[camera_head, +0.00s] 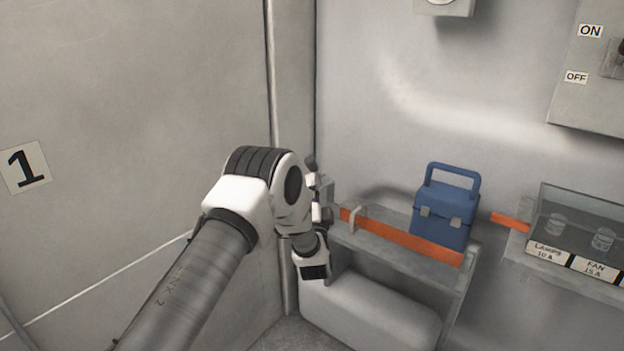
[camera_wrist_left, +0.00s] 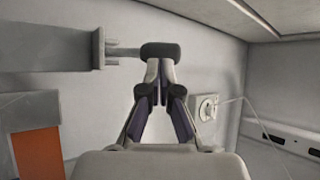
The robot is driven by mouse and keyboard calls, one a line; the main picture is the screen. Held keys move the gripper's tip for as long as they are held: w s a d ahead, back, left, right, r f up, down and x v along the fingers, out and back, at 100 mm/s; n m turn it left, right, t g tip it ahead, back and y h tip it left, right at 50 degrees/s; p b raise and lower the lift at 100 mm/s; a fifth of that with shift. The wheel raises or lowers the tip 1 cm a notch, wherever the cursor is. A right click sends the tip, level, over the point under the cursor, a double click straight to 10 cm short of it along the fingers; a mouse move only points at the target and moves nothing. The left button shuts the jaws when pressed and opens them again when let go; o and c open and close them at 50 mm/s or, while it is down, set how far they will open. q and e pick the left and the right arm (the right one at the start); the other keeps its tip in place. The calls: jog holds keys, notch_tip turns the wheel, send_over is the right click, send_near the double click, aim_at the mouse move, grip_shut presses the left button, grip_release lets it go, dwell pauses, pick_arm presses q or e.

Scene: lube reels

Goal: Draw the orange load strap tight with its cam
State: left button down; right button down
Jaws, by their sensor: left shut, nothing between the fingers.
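The orange load strap (camera_head: 405,238) runs along the front of a grey shelf, across the base of a blue toolbox (camera_head: 440,210). A piece of orange also shows at the lower left of the left wrist view (camera_wrist_left: 38,152). A dark knob (camera_wrist_left: 160,50) on a short rod reaches out from a grey bracket (camera_wrist_left: 55,48); it looks like the cam's handle. My left gripper (camera_wrist_left: 160,72) is shut and empty, its fingertips right at the knob; I cannot tell if they touch. In the head view my wrist partly hides this gripper (camera_head: 317,190) at the strap's left end.
A pale upright loop (camera_head: 355,217) stands at the strap's left part. A fuse tray (camera_head: 540,250) with labels is to the right, and an ON/OFF switch box (camera_head: 590,90) is above it. A wall closes in on the left.

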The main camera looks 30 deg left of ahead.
pick_arm(q)
jog(key=shift+x, duration=0.85)
jog(key=shift+w+r+m+h+p, duration=0.2)
jog(key=shift+r+m+h+p, duration=0.45)
jog(key=shift+p, duration=0.95)
jog(key=w+r+m+g+h+p, duration=0.4)
jog(key=w+m+g+p, duration=0.2)
jog(key=p, duration=1.3)
jog(key=shift+d+g+h+p, duration=0.3)
jog(key=shift+g+h, duration=0.05)
jog(key=shift+g, duration=0.35)
jog(key=shift+r, duration=0.15)
